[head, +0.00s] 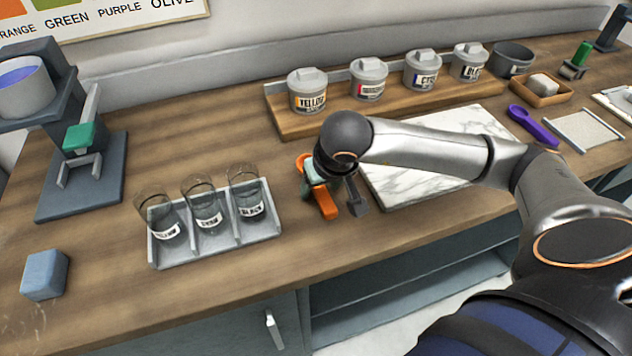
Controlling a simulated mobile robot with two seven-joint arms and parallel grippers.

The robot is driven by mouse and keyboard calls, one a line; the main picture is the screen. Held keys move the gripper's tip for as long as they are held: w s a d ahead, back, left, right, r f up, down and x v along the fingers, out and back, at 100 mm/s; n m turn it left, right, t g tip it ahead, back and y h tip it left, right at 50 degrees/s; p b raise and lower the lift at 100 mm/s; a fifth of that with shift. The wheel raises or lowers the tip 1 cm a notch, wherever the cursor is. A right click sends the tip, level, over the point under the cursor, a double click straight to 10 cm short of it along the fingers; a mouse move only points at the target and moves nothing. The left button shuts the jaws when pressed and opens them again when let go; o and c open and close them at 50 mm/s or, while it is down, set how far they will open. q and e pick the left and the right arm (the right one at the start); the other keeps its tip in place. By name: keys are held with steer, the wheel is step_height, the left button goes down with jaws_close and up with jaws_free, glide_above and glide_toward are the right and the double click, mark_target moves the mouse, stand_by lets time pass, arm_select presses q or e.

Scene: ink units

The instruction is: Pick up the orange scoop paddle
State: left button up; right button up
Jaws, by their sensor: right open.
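The orange scoop paddle (327,204) lies on the wooden counter between the rack of glass beakers and the marble slab. Its handle end points toward the front edge, and my gripper partly hides its middle and far end. My right gripper (338,196) reaches down over it from the right and is open. One dark grey finger (357,201) shows just right of the handle; I cannot tell whether it touches. The other finger is not clearly seen. My left gripper is not in view.
A metal rack (212,248) with three labelled beakers stands left of the paddle. A white marble slab (420,193) lies to the right, under my forearm. Lidded pots (308,92) stand on a wooden riser (290,124) behind. A purple scoop (532,127) lies at right.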

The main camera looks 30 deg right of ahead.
steer(key=shift+f, duration=0.1)
jaws_close()
stand_by(0.3)
